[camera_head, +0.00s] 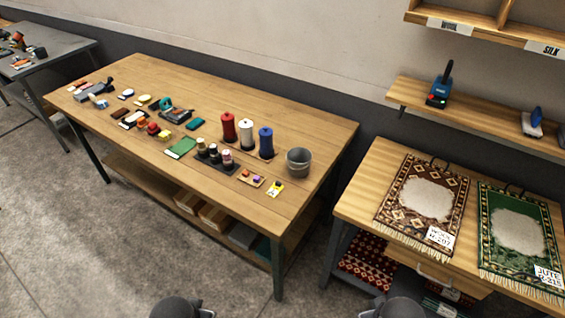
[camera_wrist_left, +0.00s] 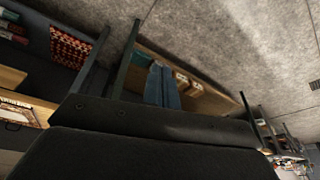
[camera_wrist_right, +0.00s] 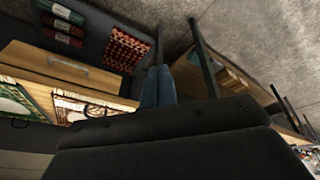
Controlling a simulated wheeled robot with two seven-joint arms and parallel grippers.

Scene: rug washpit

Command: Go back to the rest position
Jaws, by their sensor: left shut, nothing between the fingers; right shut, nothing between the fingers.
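My left gripper (camera_wrist_left: 162,86) shows in the left wrist view as two blue-grey fingers held together with nothing between them. My right gripper (camera_wrist_right: 158,87) shows in the right wrist view, also with its fingers together and empty. Both are apart from any object, with the floor and table undersides beyond them. In the head view only dark rounded parts of my arms show at the bottom edge, left of centre and right of centre; the fingers cannot be made out there.
A long wooden table (camera_head: 250,98) holds sewing supplies, thread spools and a metal bucket (camera_head: 299,162). At right, a second table (camera_head: 357,196) bears a brown rug (camera_head: 448,190) and a green rug (camera_head: 487,240), with a shelf (camera_head: 480,116) above. Open concrete floor (camera_head: 90,250) lies in front.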

